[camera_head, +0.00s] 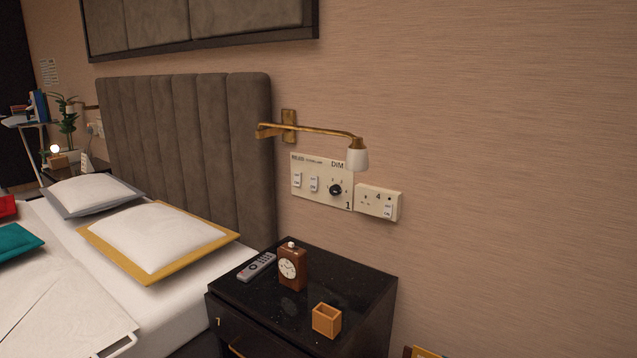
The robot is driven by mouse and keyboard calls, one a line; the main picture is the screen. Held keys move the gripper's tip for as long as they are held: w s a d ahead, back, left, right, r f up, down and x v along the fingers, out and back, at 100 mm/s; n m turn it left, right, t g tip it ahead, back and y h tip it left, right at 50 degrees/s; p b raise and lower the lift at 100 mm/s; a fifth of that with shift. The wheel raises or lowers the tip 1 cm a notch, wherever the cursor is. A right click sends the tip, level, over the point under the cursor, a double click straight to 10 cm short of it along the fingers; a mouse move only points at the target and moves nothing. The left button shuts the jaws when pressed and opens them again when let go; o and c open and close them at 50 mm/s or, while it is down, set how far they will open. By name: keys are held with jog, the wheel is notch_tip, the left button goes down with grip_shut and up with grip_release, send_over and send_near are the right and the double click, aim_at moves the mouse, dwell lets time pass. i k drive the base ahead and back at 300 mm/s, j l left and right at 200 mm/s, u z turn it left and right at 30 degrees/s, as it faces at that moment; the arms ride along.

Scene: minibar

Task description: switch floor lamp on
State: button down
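A cream switch panel (321,182) is on the wall above the nightstand. It has two rocker switches, a left one (297,180) and a right one (314,184), and a black round dimmer knob (335,190) under the letters DIM. Small print stands above the two rockers, too small to read surely. A "1" is marked at the panel's lower right. A second plate (378,202), marked "4", has a socket and one switch. No floor lamp can be made out. My gripper is not in view.
A brass wall lamp (357,158) with a white shade juts out over the panel's upper right. The dark nightstand (350,270) holds a remote (257,267), a wooden clock (292,267) and a small open box (326,320). A bed (185,300) is at left; the right wall is bare.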

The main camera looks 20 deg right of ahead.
aim_at(313, 180)
jog(key=i, duration=1.15)
jog(key=l+z, duration=0.05)
jog(key=l, duration=0.05)
